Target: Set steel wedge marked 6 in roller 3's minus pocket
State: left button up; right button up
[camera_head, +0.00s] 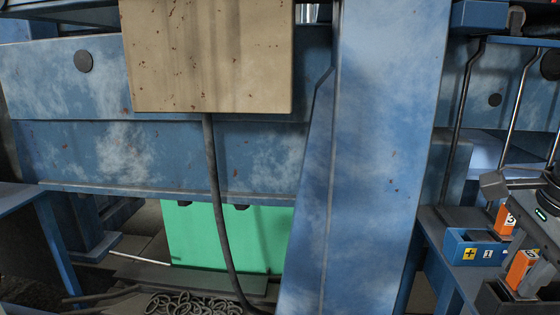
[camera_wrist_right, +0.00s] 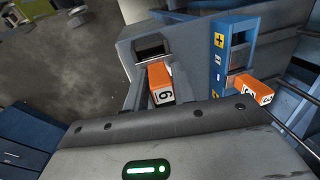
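An orange wedge (camera_wrist_right: 162,83) with a 6 on its end shows in the right wrist view, beside a dark slot in a grey block (camera_wrist_right: 125,48). A second orange wedge (camera_wrist_right: 252,90), its digit hard to read, sits at a blue pocket box (camera_wrist_right: 220,62). In the head view the blue box (camera_head: 472,252) carries a yellow plus and a 1, with orange wedges behind (camera_head: 505,221) and in front of it (camera_head: 520,267). Roller 3's minus pocket is not identifiable. My left gripper is out of view.
A wide blue upright (camera_head: 385,150) stands left of the boxes. A rusty tan panel (camera_head: 210,55) with a hanging cable is at upper middle. A green panel (camera_head: 225,235) and a chain (camera_head: 190,303) are low down. Thin rods (camera_head: 515,105) rise behind my right gripper.

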jog(key=shift+r, duration=0.25)
grip_shut()
jog(key=shift+w+r+p, duration=0.1)
jog(key=shift+r+p, duration=1.5)
jog(key=shift+r, duration=0.75)
jog(key=shift+w+r+p, duration=0.15)
jog(key=shift+r+p, duration=0.2)
jog(key=shift+r, duration=0.4)
jog(key=shift+f, duration=0.1)
